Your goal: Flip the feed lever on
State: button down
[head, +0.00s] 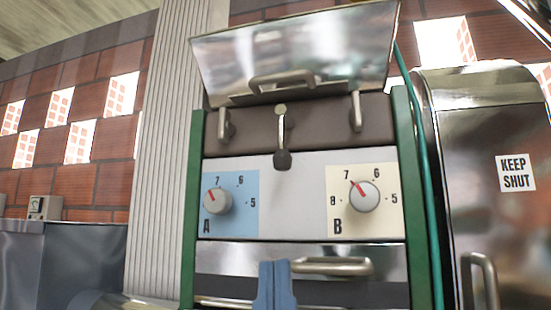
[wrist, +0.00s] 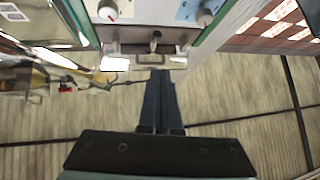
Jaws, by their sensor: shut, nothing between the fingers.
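A metal lever (head: 282,135) with a dark round knob at its lower end hangs down the middle of the machine's front, between dials A and B. No label on it is readable, so I cannot confirm that it is the feed lever. My gripper (head: 274,265) shows blue fingers low in the head view, in front of the drawer, below the lever and apart from it. In the wrist view my gripper (wrist: 160,73) has its fingers together and empty, pointing toward the machine front. I cannot clearly make out the lever there.
Dial A (head: 217,201) and dial B (head: 364,196) flank the lever. A raised metal lid (head: 300,45) with a handle is above. A drawer handle (head: 333,266) juts out below. A steel door (head: 495,205) marked KEEP SHUT stands right; a ribbed column (head: 165,150) stands left.

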jog(key=w+a+r+n+g+y+p, duration=0.1)
jog(key=w+r+n+g+p, duration=0.2)
jog(key=p, duration=1.1)
jog(key=w+a+r+n+g+y+p, duration=0.2)
jog(key=r+n+p, duration=0.8)
jog(key=p, duration=0.5)
jog(key=shift+w+a+r+g, duration=0.2)
jog(key=shift+w+r+g, duration=0.25)
jog(key=shift+r+g, duration=0.3)
jog(key=shift+w, duration=0.1)
jog(key=r+p+x, duration=0.1)
jog(key=p+x, duration=0.4)
jog(key=x, duration=0.5)
jog(key=shift+s+d+f+p, duration=0.15)
jog(key=shift+d+f+p, duration=0.3)
jog(key=shift+d+f, duration=0.35)
jog(key=shift+s+d+f+p, duration=0.2)
jog(key=shift+d+f+p, duration=0.3)
jog(key=shift+d, duration=0.5)
